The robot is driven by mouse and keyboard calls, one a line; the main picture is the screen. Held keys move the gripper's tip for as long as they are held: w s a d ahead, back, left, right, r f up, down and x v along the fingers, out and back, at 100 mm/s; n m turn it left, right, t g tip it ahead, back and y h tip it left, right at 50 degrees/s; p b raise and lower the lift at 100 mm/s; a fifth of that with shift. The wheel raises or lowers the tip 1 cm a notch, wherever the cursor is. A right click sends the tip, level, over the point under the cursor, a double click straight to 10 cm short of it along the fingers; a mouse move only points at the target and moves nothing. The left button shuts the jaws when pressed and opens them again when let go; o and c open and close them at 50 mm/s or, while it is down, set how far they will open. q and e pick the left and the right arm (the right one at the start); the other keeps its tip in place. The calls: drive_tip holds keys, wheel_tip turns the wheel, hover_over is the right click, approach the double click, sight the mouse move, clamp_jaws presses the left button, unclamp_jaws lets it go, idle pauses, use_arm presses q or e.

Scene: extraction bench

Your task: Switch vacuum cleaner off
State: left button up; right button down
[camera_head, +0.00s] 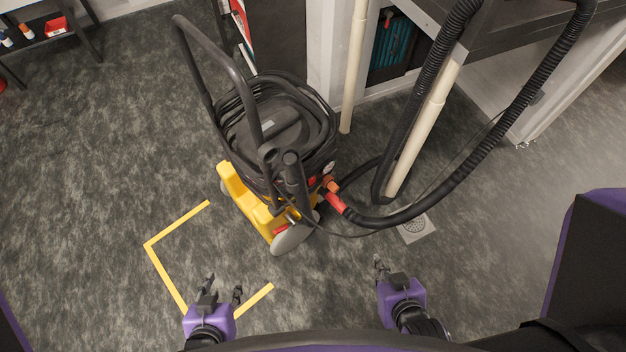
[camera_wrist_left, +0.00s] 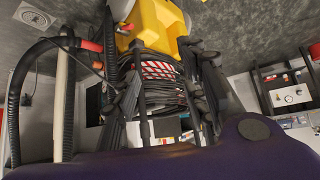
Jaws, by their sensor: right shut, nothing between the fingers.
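The vacuum cleaner (camera_head: 232,185) stands on the floor in the head view, with a yellow base, a dark body wrapped in coiled black cable and a tall black handle. It also shows in the left wrist view (camera_wrist_left: 155,25), upside down. A small pale round part (camera_head: 328,168) sits on its right side above the red hose connector (camera_head: 334,199); I cannot tell whether it is the switch. My left gripper (camera_head: 223,287) is open and empty, in front of the cleaner and apart from it; its fingers frame the cleaner in the left wrist view (camera_wrist_left: 162,95). My right gripper (camera_head: 379,264) is shut and empty, right of the cleaner's front.
A black corrugated hose (camera_head: 480,152) arches from the connector up to the right. A pale pipe (camera_head: 418,135) stands beside it near the grey bench (camera_head: 530,50). Yellow tape (camera_head: 165,270) and a drain grate (camera_head: 416,229) mark the floor. Floor left of the cleaner is free.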

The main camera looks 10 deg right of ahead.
idle(0.3)
use_arm(q)
drive_tip(key=shift+a, duration=0.1)
drive_tip(key=shift+c, duration=0.6)
drive_tip(key=shift+a, duration=0.15)
drive_tip(key=c, duration=0.8)
clamp_jaws()
drive_tip(key=shift+w+d, duration=0.1)
drive_tip(key=shift+d, duration=0.2)
drive_tip(key=shift+a, duration=0.3)
